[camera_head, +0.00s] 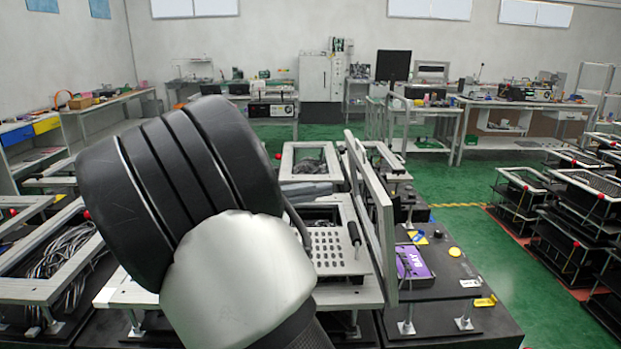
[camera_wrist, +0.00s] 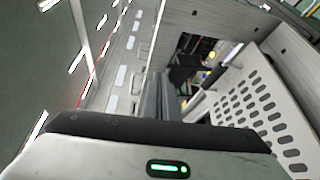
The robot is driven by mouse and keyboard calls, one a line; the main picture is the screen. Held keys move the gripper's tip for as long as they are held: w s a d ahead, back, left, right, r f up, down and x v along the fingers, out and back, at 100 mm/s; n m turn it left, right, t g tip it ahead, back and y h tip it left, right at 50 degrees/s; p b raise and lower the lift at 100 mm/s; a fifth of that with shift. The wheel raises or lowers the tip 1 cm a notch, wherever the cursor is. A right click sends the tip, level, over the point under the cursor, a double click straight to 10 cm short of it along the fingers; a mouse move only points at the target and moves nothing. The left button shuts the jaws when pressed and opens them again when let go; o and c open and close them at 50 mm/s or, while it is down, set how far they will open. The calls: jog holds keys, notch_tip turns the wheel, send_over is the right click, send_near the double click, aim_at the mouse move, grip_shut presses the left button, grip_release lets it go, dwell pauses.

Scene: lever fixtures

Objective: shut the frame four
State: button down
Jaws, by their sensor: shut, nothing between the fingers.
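A pale metal frame (camera_head: 386,235) stands raised, close to upright, on a fixture right of my arm in the head view. I see no readable number, so I cannot tell for certain that it is frame four. Beside it on the left is a fixture with a perforated plate (camera_head: 330,250) and a black handle (camera_head: 354,235). The perforated plate also shows at the right of the wrist view (camera_wrist: 262,112). My gripper (camera_wrist: 160,92) is shut and empty, above a pale frame edge in the wrist view. My arm hides much of the fixture in the head view.
A purple box (camera_head: 413,262) and a yellow button (camera_head: 454,252) sit right of the raised frame. More frames (camera_head: 40,255) with cables lie flat at left. Dark fixtures (camera_head: 570,210) line the right. Green floor (camera_head: 470,225) is clear between.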

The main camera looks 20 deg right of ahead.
jog(key=w+a+r+t+h, duration=0.1)
jog(key=w+a+t+h, duration=0.1)
jog(key=w, duration=0.2)
jog(key=b+x, duration=0.2)
jog(key=x, duration=1.1)
jog(key=shift+s+n, duration=0.3)
jog(key=shift+d+r, duration=0.15)
jog(key=shift+d, duration=0.05)
